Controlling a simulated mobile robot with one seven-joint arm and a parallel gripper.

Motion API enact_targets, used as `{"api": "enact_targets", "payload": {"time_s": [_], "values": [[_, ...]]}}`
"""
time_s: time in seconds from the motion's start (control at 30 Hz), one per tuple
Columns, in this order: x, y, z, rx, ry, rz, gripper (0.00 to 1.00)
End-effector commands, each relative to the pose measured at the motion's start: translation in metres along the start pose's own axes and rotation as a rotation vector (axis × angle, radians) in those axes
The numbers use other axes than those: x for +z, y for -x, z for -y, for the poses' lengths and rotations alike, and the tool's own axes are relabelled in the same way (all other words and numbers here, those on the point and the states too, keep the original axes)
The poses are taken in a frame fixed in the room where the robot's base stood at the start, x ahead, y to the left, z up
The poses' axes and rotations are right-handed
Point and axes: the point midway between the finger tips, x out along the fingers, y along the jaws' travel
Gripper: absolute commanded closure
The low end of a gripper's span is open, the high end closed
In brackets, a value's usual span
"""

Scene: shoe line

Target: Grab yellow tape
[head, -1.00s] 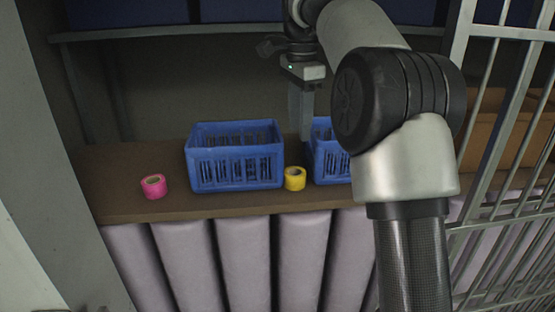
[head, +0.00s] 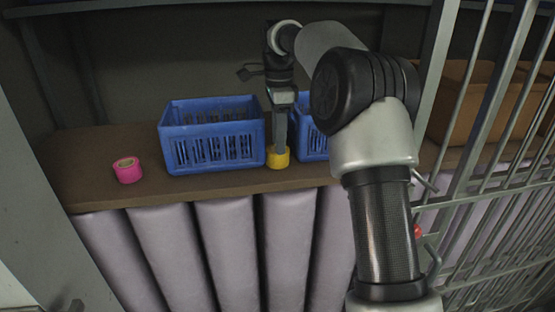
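The yellow tape (head: 277,160) is a small roll lying flat on the brown shelf, near its front edge, between two blue baskets. My gripper (head: 280,148) points straight down at the yellow tape, and its fingertips reach the roll's top. The fingers overlap the roll in this view, and I cannot tell whether they are apart or closed, or whether one is inside the hole.
A blue basket (head: 215,139) stands just left of the yellow tape. A second blue basket (head: 312,137) is to the right, partly behind my arm. A pink tape roll (head: 127,170) lies left on the shelf (head: 85,175). Metal bars (head: 490,130) stand at the right.

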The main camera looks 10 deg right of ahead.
Motion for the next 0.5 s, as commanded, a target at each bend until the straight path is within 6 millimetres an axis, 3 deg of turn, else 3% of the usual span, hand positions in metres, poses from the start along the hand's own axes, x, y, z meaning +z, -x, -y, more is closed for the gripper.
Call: {"api": "enact_targets", "payload": {"time_s": [0.5], "values": [[0.001,-0.054,0.005,0.0,0.002,0.0,0.64]]}}
